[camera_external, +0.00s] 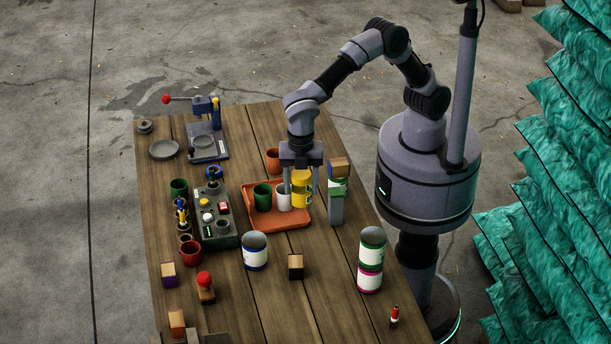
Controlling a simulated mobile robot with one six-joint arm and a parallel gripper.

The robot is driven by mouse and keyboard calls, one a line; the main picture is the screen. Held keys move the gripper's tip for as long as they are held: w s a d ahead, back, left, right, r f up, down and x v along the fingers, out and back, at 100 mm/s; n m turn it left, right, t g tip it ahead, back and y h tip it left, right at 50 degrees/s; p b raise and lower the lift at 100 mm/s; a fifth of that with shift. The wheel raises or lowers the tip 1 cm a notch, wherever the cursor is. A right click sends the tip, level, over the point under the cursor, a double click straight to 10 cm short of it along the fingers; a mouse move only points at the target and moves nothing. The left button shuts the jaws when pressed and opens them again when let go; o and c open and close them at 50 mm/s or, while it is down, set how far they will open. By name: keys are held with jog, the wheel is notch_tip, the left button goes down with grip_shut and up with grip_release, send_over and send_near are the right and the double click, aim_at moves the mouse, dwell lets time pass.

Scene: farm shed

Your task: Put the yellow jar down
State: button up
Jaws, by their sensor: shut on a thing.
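The yellow jar (301,190) is upright at the right part of the orange tray (291,221). My gripper (301,174) points down from above and is shut on the yellow jar. I cannot tell whether the jar's base touches the tray.
A grey stand (336,208) with a green-and-white jar and a wooden block on top rises close right of the tray. An orange pot (273,159) is behind the tray. Stacked jars (371,262) stand front right. Bare wooden table (320,300) shows in front.

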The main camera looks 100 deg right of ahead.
jog(key=w+d+m+p, duration=0.1)
jog(key=d+m, duration=0.6)
jog(key=d, duration=1.3)
jog(key=s+d+m+p, duration=0.1)
jog(key=s+d+m, duration=0.35)
jog(key=d, duration=0.55)
jog(key=s+d+m, duration=0.4)
jog(key=s+d, duration=0.2)
jog(key=d, duration=0.4)
notch_tip(320, 180, down, 10)
jog(key=w+d+f, duration=0.1)
jog(key=w+d, duration=0.1)
jog(key=w, duration=0.3)
jog(key=w+d+f+b, duration=0.1)
jog(key=w+d+f, duration=0.1)
jog(key=w, duration=0.3)
jog(key=w+d+f+b, duration=0.1)
jog(key=w+d+f, duration=0.1)
jog(key=w, duration=0.3)
jog(key=shift+w+f, duration=0.2)
jog(key=shift+w, duration=0.1)
jog(key=shift+r, duration=0.15)
